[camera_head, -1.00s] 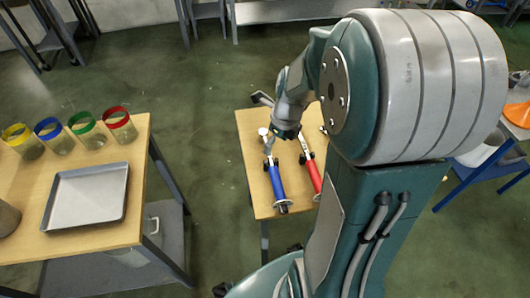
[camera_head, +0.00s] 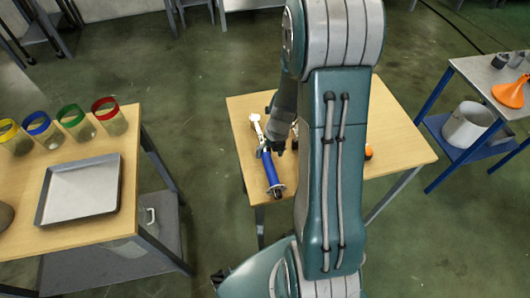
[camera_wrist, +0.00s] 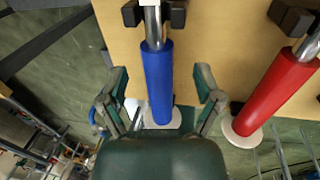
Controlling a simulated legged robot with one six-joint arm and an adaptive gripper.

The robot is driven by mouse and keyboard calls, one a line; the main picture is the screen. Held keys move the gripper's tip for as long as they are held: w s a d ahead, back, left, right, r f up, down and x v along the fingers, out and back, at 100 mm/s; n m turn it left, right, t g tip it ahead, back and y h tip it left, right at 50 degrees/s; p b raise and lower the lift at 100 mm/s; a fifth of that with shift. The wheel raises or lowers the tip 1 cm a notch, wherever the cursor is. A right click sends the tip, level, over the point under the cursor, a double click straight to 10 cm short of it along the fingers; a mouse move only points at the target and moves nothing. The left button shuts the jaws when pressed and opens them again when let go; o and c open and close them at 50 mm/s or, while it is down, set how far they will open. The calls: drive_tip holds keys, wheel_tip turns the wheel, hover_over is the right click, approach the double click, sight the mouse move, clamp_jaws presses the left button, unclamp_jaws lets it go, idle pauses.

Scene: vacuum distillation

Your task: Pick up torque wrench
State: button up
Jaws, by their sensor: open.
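A wrench-like tool with a blue handle (camera_head: 272,174) and a metal shaft lies on the small wooden table. In the wrist view its blue handle (camera_wrist: 158,80) runs lengthwise between the two fingers of my gripper (camera_wrist: 160,88), which is open with a finger on each side. A similar tool with a red handle (camera_wrist: 272,95) lies to the right, outside the fingers. I cannot tell from the frames which of the two is the torque wrench. In the head view my gripper (camera_head: 280,146) is over the blue-handled tool, and my arm hides the red one.
The small wooden table (camera_head: 400,135) has bare room at its right. A small orange thing (camera_head: 368,152) shows beside my arm. A left table holds a metal tray (camera_head: 82,190) and several coloured-rim jars (camera_head: 110,116). A right table holds an orange funnel (camera_head: 511,92).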

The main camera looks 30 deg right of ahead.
drive_tip(key=shift+a+f, duration=0.2)
drive_tip(key=shift+f, duration=0.55)
drive_tip(key=shift+a+f, duration=0.2)
drive_tip(key=shift+f, duration=0.55)
clamp_jaws()
drive_tip(key=shift+r, duration=0.15)
wheel_tip(320, 180, up, 10)
drive_tip(key=shift+w+f, duration=0.1)
